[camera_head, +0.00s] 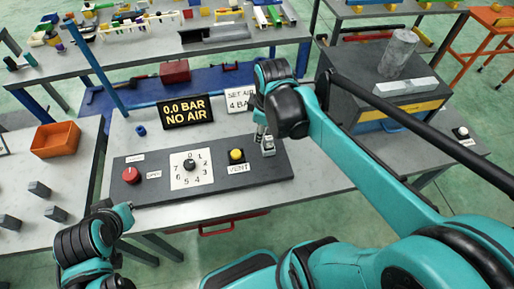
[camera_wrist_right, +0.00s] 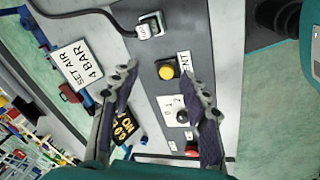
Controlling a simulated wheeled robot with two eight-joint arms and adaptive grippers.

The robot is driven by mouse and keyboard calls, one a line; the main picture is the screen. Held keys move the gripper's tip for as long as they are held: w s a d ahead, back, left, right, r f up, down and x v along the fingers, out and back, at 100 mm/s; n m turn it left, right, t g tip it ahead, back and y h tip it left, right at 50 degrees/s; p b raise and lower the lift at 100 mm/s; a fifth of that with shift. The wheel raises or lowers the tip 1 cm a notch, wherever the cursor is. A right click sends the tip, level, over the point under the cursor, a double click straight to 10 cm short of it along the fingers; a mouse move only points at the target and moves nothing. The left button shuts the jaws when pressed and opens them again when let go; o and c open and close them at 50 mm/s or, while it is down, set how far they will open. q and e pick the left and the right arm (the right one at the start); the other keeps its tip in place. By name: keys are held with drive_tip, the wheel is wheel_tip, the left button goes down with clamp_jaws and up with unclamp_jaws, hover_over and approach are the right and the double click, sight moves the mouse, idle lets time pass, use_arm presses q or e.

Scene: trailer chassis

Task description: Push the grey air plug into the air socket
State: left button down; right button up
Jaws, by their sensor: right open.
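In the wrist view the grey air plug (camera_wrist_right: 149,28) sits at one end of the dark panel (camera_wrist_right: 197,50), with a dark cable running from it. It also shows in the head view (camera_head: 268,147) near the panel's right end. The air socket cannot be made out apart from the plug, so I cannot tell how far the plug is in. My right gripper (camera_wrist_right: 161,74) is open and empty above the panel.
The panel also bears a red knob (camera_head: 130,174) and a numbered dial (camera_head: 190,165). Behind it stand a "0.0 BAR NO AIR" display (camera_head: 185,111) and a "SET AIR 4 BAR" sign (camera_head: 239,98). An orange bin (camera_head: 55,139) stands at left, and a grey box (camera_head: 385,88) at right.

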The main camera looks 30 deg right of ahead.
drive_tip(key=s+a+m+t, duration=0.4)
drive_tip(key=s+a+m, duration=0.2)
drive_tip(key=m, duration=0.3)
drive_tip(key=shift+s+f+m+t, duration=0.3)
drive_tip(key=shift+s+f, duration=0.15)
drive_tip(key=shift+s, duration=0.05)
drive_tip(key=shift+f, duration=0.1)
wheel_tip(320, 180, down, 7)
drive_tip(key=b, duration=0.7)
idle(0.9)
